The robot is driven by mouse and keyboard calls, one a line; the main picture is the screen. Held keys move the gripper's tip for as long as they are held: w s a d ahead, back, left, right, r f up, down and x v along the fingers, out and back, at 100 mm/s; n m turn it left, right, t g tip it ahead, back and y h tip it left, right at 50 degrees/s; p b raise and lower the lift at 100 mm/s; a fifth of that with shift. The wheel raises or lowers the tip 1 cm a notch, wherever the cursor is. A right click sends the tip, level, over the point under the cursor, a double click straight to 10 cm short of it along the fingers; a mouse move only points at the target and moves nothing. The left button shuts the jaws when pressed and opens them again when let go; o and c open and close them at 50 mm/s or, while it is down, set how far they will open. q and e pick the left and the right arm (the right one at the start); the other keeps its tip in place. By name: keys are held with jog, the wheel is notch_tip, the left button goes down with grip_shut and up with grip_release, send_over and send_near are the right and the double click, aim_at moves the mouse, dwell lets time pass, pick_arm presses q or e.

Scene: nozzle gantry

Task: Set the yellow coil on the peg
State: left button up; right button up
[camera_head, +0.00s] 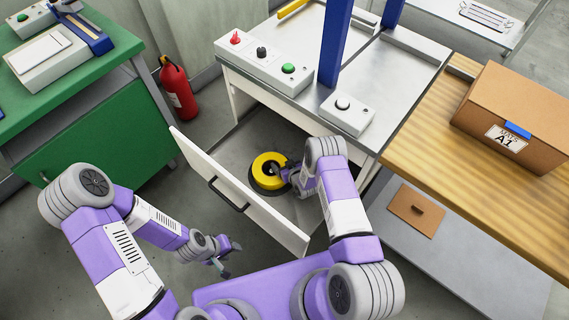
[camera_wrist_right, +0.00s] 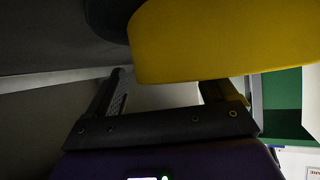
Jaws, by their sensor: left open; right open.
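The yellow coil (camera_head: 268,170), a ring with a dark middle, lies in the open drawer (camera_head: 222,150) under the metal-topped bench. It fills the top of the right wrist view (camera_wrist_right: 220,40), close to the jaws. My right gripper (camera_head: 284,175) reaches into the drawer at the coil's right side, partly hidden by its own arm. In the right wrist view its two fingers (camera_wrist_right: 168,92) are spread apart; whether they touch the coil is unclear. My left gripper (camera_head: 228,258) is open and empty in front of the drawer. I cannot make out a peg.
The drawer's white front panel (camera_head: 240,190) with a dark handle stands between my arms. Blue posts (camera_head: 336,45) and button boxes (camera_head: 347,113) are on the bench top. A cardboard box (camera_head: 515,115) sits on the wooden table at right. A red extinguisher (camera_head: 178,90) stands behind.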

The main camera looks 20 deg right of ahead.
jog(key=p+v, duration=0.4)
jog(key=v, duration=0.8)
jog(key=shift+p, duration=0.35)
